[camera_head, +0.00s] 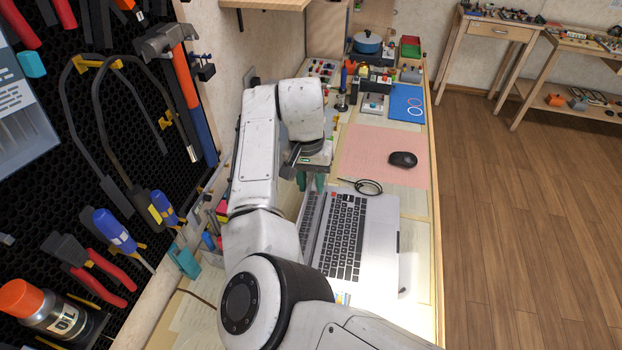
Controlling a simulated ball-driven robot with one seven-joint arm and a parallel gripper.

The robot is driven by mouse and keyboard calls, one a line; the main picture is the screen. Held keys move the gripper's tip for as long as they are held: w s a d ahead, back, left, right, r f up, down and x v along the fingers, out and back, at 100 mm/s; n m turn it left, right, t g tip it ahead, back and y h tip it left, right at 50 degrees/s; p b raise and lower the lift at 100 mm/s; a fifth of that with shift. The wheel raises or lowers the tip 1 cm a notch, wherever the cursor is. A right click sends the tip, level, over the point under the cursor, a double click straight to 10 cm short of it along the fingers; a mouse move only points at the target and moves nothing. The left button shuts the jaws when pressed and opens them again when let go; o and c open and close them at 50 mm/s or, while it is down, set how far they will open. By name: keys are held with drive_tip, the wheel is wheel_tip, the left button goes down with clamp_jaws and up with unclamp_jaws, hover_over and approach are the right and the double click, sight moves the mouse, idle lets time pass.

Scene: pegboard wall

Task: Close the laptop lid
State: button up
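The silver laptop (372,236) lies open on the long workbench, with its black keyboard (345,237) facing up. The strip at its left side (311,212) looks like the lid, seen nearly edge-on and partly hidden by my white arm. My gripper (312,180) is at the far left corner of the laptop, above the bench and close to the lid's far end. Teal fingers show below the wrist, but their gap is not clear. I cannot tell whether they touch the lid.
A black mouse (403,159) sits on a pink mat (368,150) beyond the laptop, with a coiled black cable (367,187) between. A pegboard (120,130) with tools stands at the left. Open wooden floor (520,220) lies right of the bench.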

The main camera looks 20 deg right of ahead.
clamp_jaws()
idle(0.3)
idle(1.2)
